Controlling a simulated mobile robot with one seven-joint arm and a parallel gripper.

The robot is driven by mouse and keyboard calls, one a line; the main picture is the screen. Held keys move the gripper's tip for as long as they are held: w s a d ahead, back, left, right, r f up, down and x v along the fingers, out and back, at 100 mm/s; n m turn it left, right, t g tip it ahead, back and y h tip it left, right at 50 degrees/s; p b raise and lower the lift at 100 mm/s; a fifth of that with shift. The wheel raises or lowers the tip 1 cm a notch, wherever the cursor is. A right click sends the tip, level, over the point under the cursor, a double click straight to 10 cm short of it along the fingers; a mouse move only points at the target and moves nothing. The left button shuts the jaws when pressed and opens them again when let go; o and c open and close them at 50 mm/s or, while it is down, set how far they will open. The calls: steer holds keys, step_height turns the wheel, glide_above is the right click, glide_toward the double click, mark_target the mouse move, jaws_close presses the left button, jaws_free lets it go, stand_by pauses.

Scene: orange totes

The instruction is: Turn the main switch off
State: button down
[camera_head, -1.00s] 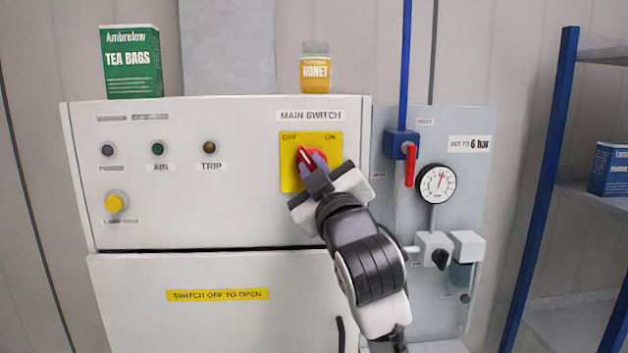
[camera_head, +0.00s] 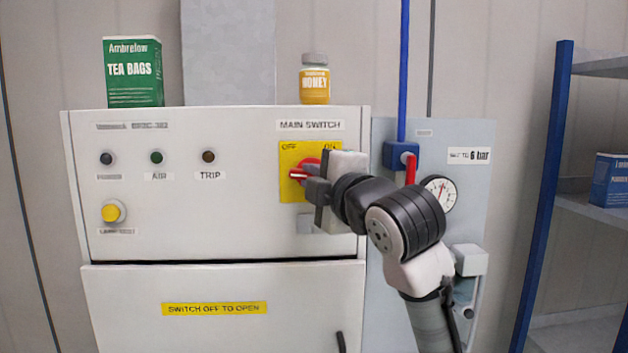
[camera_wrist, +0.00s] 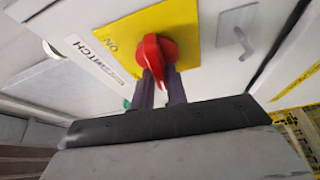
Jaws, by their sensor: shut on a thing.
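The main switch is a red rotary knob (camera_head: 299,174) on a yellow plate (camera_head: 288,190) at the cabinet's upper right, below the label MAIN SWITCH. Its white-marked handle points to the left, about level. My gripper (camera_head: 309,182) comes in from the right and is shut on the knob. In the wrist view, the two dark fingertips (camera_wrist: 161,88) close on the lower part of the red knob (camera_wrist: 152,50). The word ON shows on the plate (camera_wrist: 185,20) there. My gripper hides part of the plate and knob in the head view.
A green tea bags box (camera_head: 133,72) and a honey jar (camera_head: 314,80) stand on the cabinet top (camera_head: 230,107). To the right, my arm passes in front of a panel with a red-handled blue valve (camera_head: 402,155) and a gauge (camera_head: 440,192). A blue shelf frame (camera_head: 541,200) stands farther right.

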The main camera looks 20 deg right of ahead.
steer(key=shift+n, duration=0.6)
steer(key=c, duration=1.4)
jaws_free()
steer(key=s+d+b, duration=0.1)
steer(key=s+b, duration=0.3)
steer(key=s, duration=0.9)
steer(key=shift+s+d, duration=0.25)
steer(key=shift+s, duration=0.15)
